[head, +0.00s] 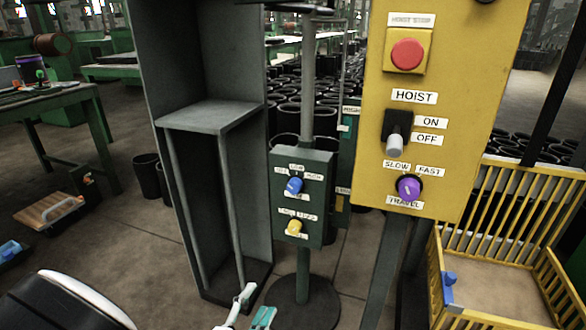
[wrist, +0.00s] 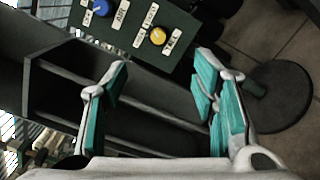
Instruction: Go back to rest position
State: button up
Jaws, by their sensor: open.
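My gripper (head: 252,305) shows at the bottom of the head view, low in front of the green control box and the grey cabinet. In the wrist view my gripper (wrist: 160,95) has its two teal-padded fingers wide apart, with nothing between them. The green control box (head: 317,200) stands on a post with a blue knob (head: 294,186) and a yellow knob (head: 295,227). In the wrist view the blue knob (wrist: 101,7) and the yellow knob (wrist: 158,36) lie beyond the fingertips, apart from them.
A yellow hoist panel (head: 440,110) with a red button, a black switch and a purple knob stands at right. A yellow crate (head: 500,205) is beside it. A grey cabinet (head: 205,117) stands left of the post. Floor (head: 120,255) is open at left, near a green table (head: 60,100).

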jog(key=d+r+m+g+h, duration=0.6)
jog(key=d+r+m+g, duration=0.4)
jog(key=d+r, duration=0.65)
jog(key=s+d+r+m+g+y, duration=0.3)
jog(key=s+d+r+m+g, duration=0.3)
jog(key=s+d, duration=0.5)
jog(key=s+d+r+m+g+y, duration=0.25)
jog(key=s+y, duration=0.45)
jog(key=s, duration=0.5)
jog(key=s+a+r+t+y, duration=0.1)
jog(key=s+a+t+y, duration=0.15)
jog(key=s, duration=0.25)
notch_tip(320, 180, up, 33)
jog(key=t+p, duration=0.3)
jog(key=p, duration=2.8)
jog(key=shift+w+t+y, duration=0.35)
jog(key=shift+t+y, duration=0.05)
jog(key=shift+y, duration=0.05)
